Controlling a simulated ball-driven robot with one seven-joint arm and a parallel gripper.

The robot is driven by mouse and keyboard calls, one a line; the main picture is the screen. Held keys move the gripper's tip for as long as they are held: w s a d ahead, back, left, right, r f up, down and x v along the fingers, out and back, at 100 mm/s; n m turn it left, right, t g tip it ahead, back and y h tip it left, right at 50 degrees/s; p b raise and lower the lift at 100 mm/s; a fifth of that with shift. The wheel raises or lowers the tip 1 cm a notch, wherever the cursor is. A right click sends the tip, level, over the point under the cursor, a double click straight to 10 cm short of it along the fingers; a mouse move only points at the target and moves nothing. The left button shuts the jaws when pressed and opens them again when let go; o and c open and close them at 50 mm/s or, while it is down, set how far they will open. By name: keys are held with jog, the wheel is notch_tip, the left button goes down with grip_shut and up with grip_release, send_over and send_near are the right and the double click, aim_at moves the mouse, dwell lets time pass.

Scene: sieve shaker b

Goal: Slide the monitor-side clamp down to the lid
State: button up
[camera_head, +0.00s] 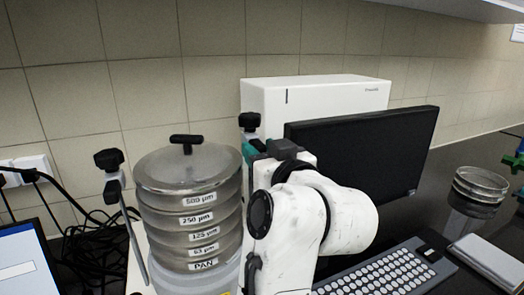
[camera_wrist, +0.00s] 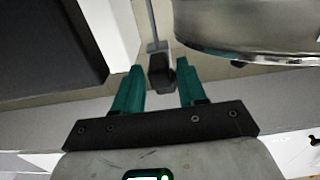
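The monitor-side clamp (camera_head: 249,121) has a black knob and stands above the right side of the sieve stack, higher than the lid. The grey lid (camera_head: 160,172) with a black handle sits on top of the stack. My gripper (camera_head: 248,150) is at this clamp, its teal fingers partly hidden by my arm. In the wrist view my gripper (camera_wrist: 161,80) is open, with one finger on each side of the black clamp (camera_wrist: 160,72) and small gaps showing. The clamp's thin rod (camera_wrist: 152,22) runs beyond it. The clamp's lower part is hidden in the head view.
The other clamp (camera_head: 108,160) stands left of the sieve stack (camera_head: 200,234). A black monitor (camera_head: 385,150) is close on the right, before a white box (camera_head: 320,95). A keyboard (camera_head: 385,272), a glass dish stack (camera_head: 480,185) and cables (camera_head: 90,245) lie around.

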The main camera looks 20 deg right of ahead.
jog(key=shift+o, duration=0.6)
jog(key=s+f+b, duration=0.1)
jog(key=s+b, duration=0.6)
jog(key=s, duration=0.1)
jog(key=shift+a, duration=0.25)
jog(key=shift+s+b, duration=0.25)
jog(key=shift+b, duration=0.9)
jog(key=shift+s+b, duration=0.1)
jog(key=shift+b, duration=0.45)
